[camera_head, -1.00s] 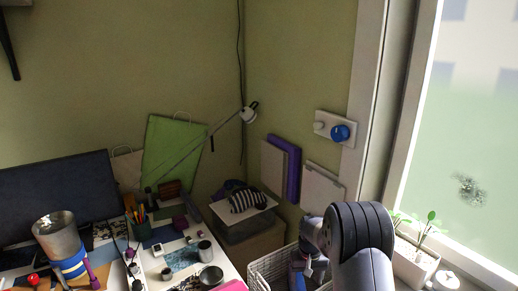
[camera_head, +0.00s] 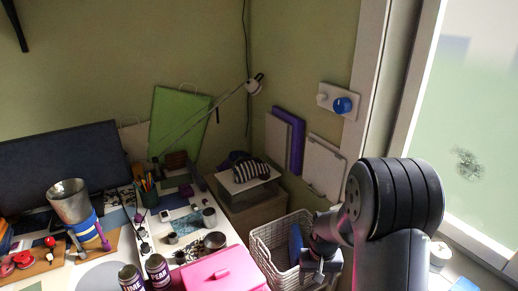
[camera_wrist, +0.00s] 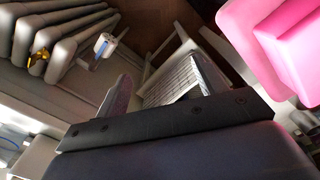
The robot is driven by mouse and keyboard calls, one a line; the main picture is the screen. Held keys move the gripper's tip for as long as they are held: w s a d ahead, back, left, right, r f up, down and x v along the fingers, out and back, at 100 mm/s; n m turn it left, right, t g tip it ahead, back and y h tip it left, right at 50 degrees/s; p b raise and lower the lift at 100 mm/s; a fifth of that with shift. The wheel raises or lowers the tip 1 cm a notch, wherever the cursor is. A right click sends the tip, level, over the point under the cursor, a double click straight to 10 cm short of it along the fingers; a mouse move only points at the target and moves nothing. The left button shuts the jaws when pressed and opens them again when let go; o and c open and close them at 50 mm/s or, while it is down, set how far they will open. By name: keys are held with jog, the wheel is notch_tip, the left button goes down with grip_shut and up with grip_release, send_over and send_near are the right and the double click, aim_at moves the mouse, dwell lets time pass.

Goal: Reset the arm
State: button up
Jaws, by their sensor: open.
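My gripper (camera_head: 318,272) hangs at the end of my grey and black arm at the lower right of the head view, by the right side of a white wire basket (camera_head: 258,250). In the wrist view my gripper (camera_wrist: 165,82) shows two grey fingers spread apart, with nothing held between them. Part of a pink box (camera_wrist: 270,45) shows at the upper right of that view. The same pink box (camera_head: 222,272) lies on the white desk in the head view, left of the basket.
The white desk (camera_head: 240,238) holds two dark cans (camera_head: 157,268), a metal cup (camera_head: 68,200) and small items. A dark monitor (camera_head: 60,165) stands behind at left. A striped bag (camera_head: 250,170) rests on a box near the corner. A window (camera_head: 465,120) is at right.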

jog(key=s+d+r+m, duration=0.1)
jog(key=s+d+r, duration=0.2)
jog(key=d+r, duration=0.4)
jog(key=shift+s+d+r+m, duration=0.2)
jog(key=shift+r+m, duration=0.2)
jog(key=shift+r, duration=1.65)
jog(key=shift+a+r, duration=0.1)
